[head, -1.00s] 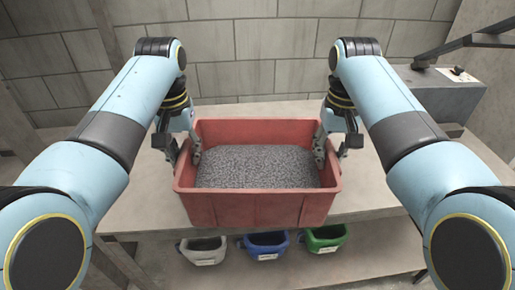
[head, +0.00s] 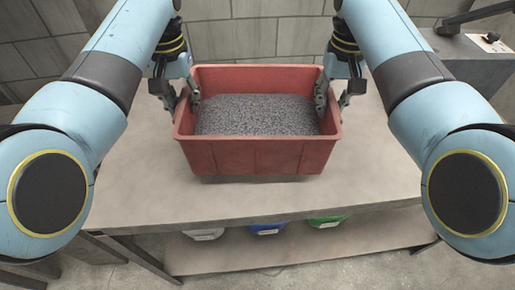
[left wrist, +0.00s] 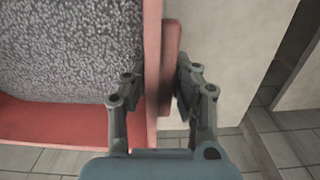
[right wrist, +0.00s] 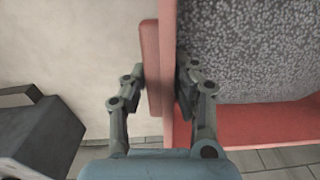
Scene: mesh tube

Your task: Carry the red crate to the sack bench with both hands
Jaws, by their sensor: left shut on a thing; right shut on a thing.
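The red crate (head: 255,158), filled with grey granules (head: 258,113), is level over the pale bench top (head: 370,170). A dark band shows under its front edge; I cannot tell whether it touches the bench. My left gripper (head: 180,97) is shut on the crate's left side wall. In the left wrist view its fingers (left wrist: 158,92) straddle the wall and a red side tab (left wrist: 171,60). My right gripper (head: 334,95) is shut on the right side wall. In the right wrist view its fingers (right wrist: 156,92) straddle the wall beside another tab (right wrist: 150,60).
White (head: 203,234), blue (head: 266,228) and green (head: 327,221) bins are partly hidden below the bench's front edge. A grey block wall (head: 240,38) stands behind. A grey machine box (head: 480,60) is at the right. Bench top in front of the crate is clear.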

